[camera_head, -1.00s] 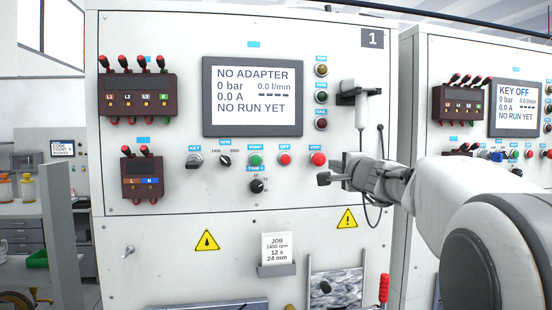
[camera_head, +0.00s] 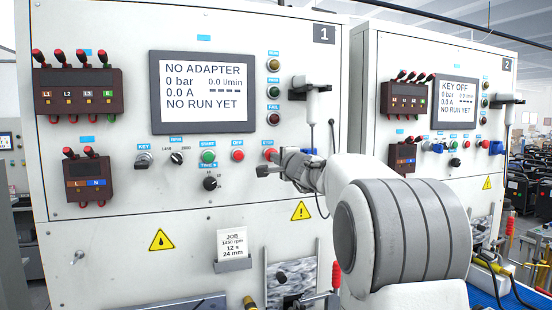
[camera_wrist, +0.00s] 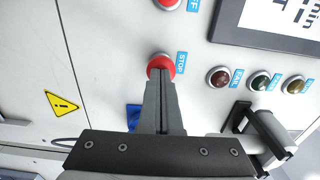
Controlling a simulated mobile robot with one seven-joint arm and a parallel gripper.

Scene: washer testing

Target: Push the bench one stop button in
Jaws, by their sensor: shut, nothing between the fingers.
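The bench one stop button (camera_head: 267,153) is a red round button at the right end of the control row on the panel marked 1. It also shows in the wrist view (camera_wrist: 160,59), beside a blue STOP label. My gripper (camera_head: 278,155) is right at the button in the head view. In the wrist view my gripper's closed fingertips (camera_wrist: 160,76) overlap the lower part of the red cap. The fingers are together with nothing between them. I cannot tell whether they touch the button or whether it is pushed in. The screen (camera_head: 203,92) reads NO ADAPTER and NO RUN YET.
The red off button (camera_head: 237,155) and green start button (camera_head: 208,156) sit left of the stop button. A dark holder with a white handpiece (camera_head: 312,98) juts out above right. Bench two (camera_head: 440,60) stands to the right.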

